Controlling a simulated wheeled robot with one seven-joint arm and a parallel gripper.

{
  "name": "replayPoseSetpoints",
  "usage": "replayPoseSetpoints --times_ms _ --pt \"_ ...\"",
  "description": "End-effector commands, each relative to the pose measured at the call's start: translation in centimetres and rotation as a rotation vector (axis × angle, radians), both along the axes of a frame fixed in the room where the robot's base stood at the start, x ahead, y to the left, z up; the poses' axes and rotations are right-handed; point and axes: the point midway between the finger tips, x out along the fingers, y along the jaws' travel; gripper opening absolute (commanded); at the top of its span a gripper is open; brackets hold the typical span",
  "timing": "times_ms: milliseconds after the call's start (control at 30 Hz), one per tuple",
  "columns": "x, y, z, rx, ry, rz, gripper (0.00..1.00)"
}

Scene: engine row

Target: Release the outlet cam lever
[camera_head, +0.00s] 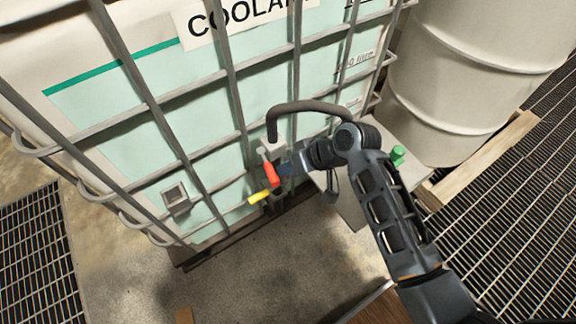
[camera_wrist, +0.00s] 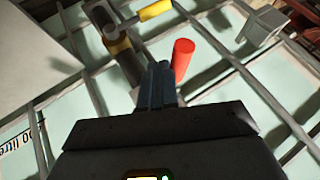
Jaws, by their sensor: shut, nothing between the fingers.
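The white coolant tank's outlet area is low on its caged front in the head view. A red-handled lever (camera_head: 270,174) points down there, with a yellow-handled lever (camera_head: 259,197) just below and left of it. Which one is the outlet cam lever is not marked. My gripper (camera_head: 287,170) is just right of the red handle, shut and empty. In the wrist view, my shut fingertips (camera_wrist: 163,72) appear beside the red handle (camera_wrist: 182,58); contact is unclear. The yellow handle (camera_wrist: 155,11) is farther up, attached near the outlet fitting (camera_wrist: 118,45).
Grey cage bars (camera_head: 232,90) surround the tank. A dark bent pipe (camera_head: 310,105) arches above my gripper. A grey box-like surface (camera_head: 350,207) with a green knob (camera_head: 398,154) and a large pale drum (camera_head: 470,80) stand right. Concrete floor (camera_head: 290,260) in front is mostly clear.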

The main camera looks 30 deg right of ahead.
Motion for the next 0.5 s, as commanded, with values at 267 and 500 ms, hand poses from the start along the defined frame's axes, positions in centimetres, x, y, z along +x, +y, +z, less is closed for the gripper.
replayPoseSetpoints --times_ms 267,500 --pt "-0.14 0.51 0.11 0.000 0.000 -0.051 0.00" --pt "-0.25 0.93 0.15 0.001 0.000 -0.089 0.00"
